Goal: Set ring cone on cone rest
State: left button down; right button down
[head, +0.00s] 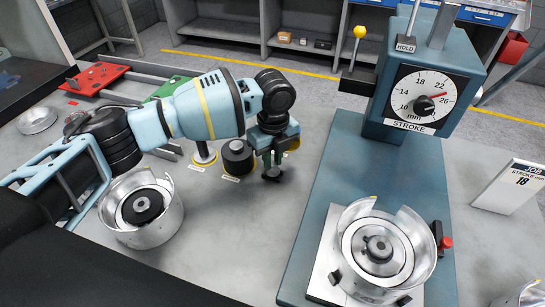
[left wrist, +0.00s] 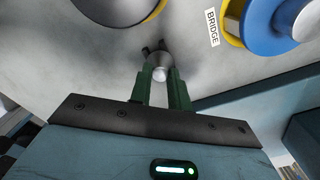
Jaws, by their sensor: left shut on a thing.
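My left gripper (head: 272,172) is low over the bench, right of the labelled rests. In the left wrist view its green fingers (left wrist: 160,88) are shut on a small grey piece with a bright rounded tip, taken as the ring cone (left wrist: 160,68). In the head view the fingers and wrist mostly hide this piece. A yellow-edged rest (head: 203,158) bears a pale upright part, and a black cylinder (head: 238,155) stands beside it. The head-view labels are too small to read, so I cannot tell which is the cone rest. My right gripper is out of view.
A blue press (head: 425,85) with a stroke dial stands at right, with a metal clutch housing (head: 380,255) on its base. Another housing (head: 142,210) sits at left. The left wrist view shows a BRIDGE label (left wrist: 212,27) near a blue yellow-ringed part (left wrist: 262,35).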

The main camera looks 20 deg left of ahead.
pick_arm(q)
jog(key=shift+f, duration=0.25)
dwell(0.4)
jog(key=c, duration=1.2)
grip_release()
jog(key=shift+c, duration=0.2)
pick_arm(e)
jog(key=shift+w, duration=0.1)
pick_arm(q)
jog(key=shift+r+p, duration=1.35)
jog(key=shift+r, duration=2.1)
notch_tip(320, 180, up, 2)
jog(key=shift+r+p, duration=0.1)
jog(key=shift+p, duration=0.2)
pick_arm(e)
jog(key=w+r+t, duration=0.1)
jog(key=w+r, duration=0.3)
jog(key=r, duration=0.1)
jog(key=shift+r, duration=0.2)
pick_arm(q)
jog(key=shift+s, duration=0.1)
